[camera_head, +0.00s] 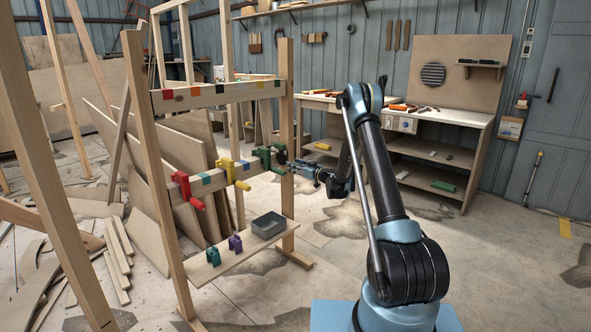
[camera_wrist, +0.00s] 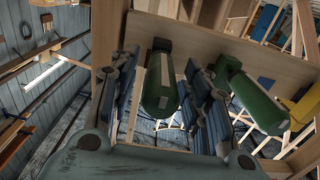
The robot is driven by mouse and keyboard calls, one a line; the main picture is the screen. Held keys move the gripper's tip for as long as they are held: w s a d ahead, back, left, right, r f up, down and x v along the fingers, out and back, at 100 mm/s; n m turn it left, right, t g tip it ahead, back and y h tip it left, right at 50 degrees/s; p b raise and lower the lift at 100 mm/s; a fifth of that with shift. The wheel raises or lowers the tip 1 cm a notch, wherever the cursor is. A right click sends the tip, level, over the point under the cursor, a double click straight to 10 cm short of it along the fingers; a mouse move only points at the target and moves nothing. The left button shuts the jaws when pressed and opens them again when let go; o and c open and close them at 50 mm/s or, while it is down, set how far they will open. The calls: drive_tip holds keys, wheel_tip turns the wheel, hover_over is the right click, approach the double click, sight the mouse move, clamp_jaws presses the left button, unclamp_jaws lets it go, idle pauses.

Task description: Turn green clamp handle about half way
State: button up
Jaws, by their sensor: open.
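The green clamp (camera_head: 266,158) sits at the right end of the middle rail of a wooden frame, its handle partly hard to make out in the head view. My gripper (camera_head: 296,167) is just right of it, pointing left toward it. In the wrist view my gripper (camera_wrist: 162,68) is open, with one finger on each side of a green cylindrical handle (camera_wrist: 160,88). I see no clear contact. A second green cylindrical part (camera_wrist: 256,103) lies outside the right finger, close to it.
A yellow clamp (camera_head: 232,172) and a red clamp (camera_head: 186,188) are on the same rail, further left. Below, a shelf (camera_head: 215,268) holds a grey tray (camera_head: 268,225), a purple clamp (camera_head: 235,243) and a teal clamp (camera_head: 212,256).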

clamp_jaws()
drive_tip(key=m, duration=0.4)
drive_tip(key=shift+d, duration=0.1)
drive_tip(key=m, duration=0.5)
drive_tip(key=shift+w, duration=0.1)
drive_tip(key=m, duration=0.4)
drive_tip(key=shift+f+m, duration=0.1)
drive_tip(key=shift+m, duration=0.2)
drive_tip(key=shift+d+f+m, duration=0.1)
drive_tip(key=shift+m, duration=2)
